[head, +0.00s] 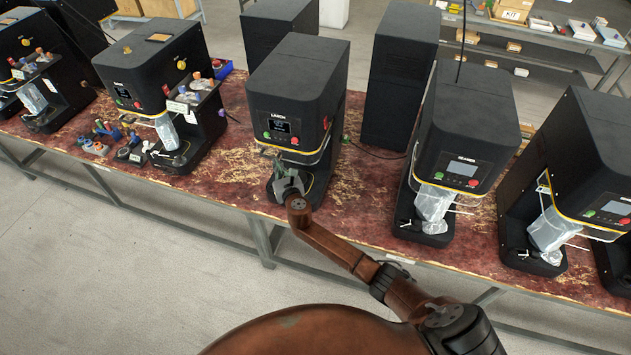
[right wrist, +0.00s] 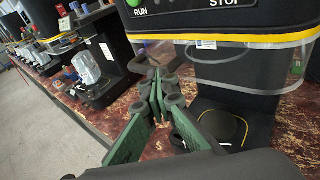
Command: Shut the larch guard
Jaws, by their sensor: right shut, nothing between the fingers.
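The larch machine (head: 295,95) is a black box labelled LARCH with a small screen and green and red buttons, at the middle of the bench. Its guard (right wrist: 240,68) is a clear curved shield just under the yellow strip. Its lower rim stands well above the black base with the round plate (right wrist: 222,128), leaving a gap. My right gripper (head: 279,165) is in front of the machine at its left side. In the right wrist view its green fingers (right wrist: 158,88) are together and empty, near the guard's lower left rim; contact cannot be told. My left gripper is not in view.
A similar machine (head: 160,75) stands to the left with small bottles beside it. The seamer (head: 465,140) and another machine (head: 580,160) stand to the right, with clear bags at their fronts. The worn red bench top (head: 355,195) is bare between the larch machine and the seamer.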

